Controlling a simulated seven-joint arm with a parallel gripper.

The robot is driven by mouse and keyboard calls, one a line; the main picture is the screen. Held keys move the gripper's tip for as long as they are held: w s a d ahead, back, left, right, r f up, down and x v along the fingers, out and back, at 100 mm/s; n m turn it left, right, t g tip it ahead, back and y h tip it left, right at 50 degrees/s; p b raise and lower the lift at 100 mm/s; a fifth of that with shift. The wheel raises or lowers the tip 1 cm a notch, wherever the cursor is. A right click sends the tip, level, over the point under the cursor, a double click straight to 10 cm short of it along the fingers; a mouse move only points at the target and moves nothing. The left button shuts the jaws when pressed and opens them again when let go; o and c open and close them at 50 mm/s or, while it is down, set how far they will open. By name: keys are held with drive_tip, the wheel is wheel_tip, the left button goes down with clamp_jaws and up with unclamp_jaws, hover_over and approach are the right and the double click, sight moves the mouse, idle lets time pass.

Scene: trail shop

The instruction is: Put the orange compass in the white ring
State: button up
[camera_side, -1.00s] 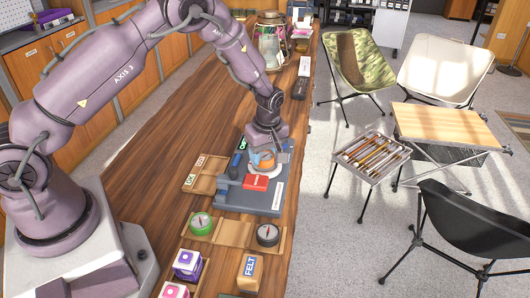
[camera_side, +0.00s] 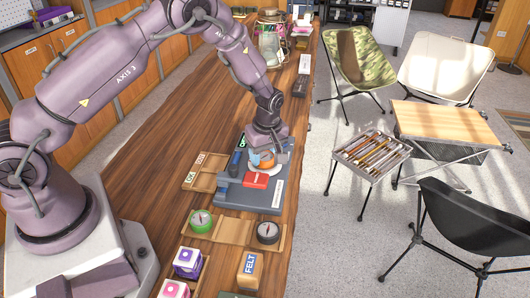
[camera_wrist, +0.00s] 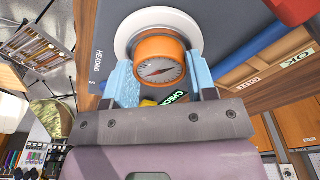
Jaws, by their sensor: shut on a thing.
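The orange compass (camera_wrist: 158,66) is held between the two blue fingertips of my gripper (camera_wrist: 160,80), with its dial and needle facing the wrist camera. In the side view the compass (camera_side: 263,158) shows orange under my gripper (camera_side: 268,152). The white ring (camera_wrist: 125,38) lies on the grey board and shows around the far side of the compass in the wrist view. In the side view only part of the ring (camera_side: 254,167) shows around the compass. Whether the compass touches the board inside the ring cannot be told.
A red block (camera_side: 255,180) lies on the grey board (camera_side: 262,200) close to the ring. A green compass (camera_side: 201,221) and a black compass (camera_side: 268,232) sit in a wooden tray (camera_side: 234,232) in front. An OK-labelled wooden tray (camera_side: 203,172) is left of the board.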

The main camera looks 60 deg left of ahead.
drive_tip(key=o, duration=1.4)
drive_tip(key=shift+c, duration=0.2)
drive_tip(key=shift+r, duration=4.05)
